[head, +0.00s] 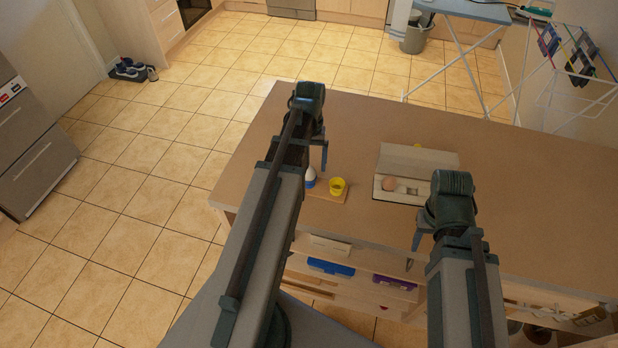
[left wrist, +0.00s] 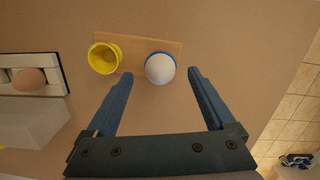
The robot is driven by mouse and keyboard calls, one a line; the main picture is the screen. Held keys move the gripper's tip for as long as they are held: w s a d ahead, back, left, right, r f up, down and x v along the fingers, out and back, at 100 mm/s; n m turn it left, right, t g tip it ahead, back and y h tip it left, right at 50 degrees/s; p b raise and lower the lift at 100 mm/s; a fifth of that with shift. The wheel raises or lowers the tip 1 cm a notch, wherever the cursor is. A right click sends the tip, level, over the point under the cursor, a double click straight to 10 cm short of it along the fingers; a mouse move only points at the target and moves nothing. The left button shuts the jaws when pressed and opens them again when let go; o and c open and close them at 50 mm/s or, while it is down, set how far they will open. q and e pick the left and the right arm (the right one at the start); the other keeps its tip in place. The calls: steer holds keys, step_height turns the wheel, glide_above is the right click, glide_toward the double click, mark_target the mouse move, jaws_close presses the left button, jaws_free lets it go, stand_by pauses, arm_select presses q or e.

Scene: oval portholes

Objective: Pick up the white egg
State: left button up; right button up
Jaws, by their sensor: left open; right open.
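The white egg (head: 311,173) sits in a blue cup (head: 309,184) on a small wooden board (head: 325,196) at the table's left part. In the left wrist view the egg (left wrist: 160,68) shows from above, with the blue cup's rim (left wrist: 147,58) around it. My left gripper (head: 318,158) is open over the table beside the egg; in the left wrist view its fingertips (left wrist: 161,74) are spread to either side of the egg, apart from it. How far above it they are is unclear. My right gripper (head: 416,245) is near the table's front edge, away from the egg.
A yellow cup (head: 338,186) stands on the same board, right of the egg. An open carton (head: 405,196) with a brown egg (head: 389,184) lies further right. The tabletop (head: 530,200) beyond is mostly clear. Shelves with boxes are below the front edge.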

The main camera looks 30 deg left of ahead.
arm_select(q)
step_height(320, 180, down, 2)
steer(key=shift+s+f+b, duration=0.1)
steer(key=shift+f+b, duration=0.05)
steer(key=shift+b, duration=0.5)
arm_select(e)
step_height(320, 180, down, 2)
steer(key=shift+f, duration=0.1)
arm_select(q)
steer(key=c, duration=0.9)
steer(key=shift+o, duration=0.2)
steer(key=shift+r, duration=0.2)
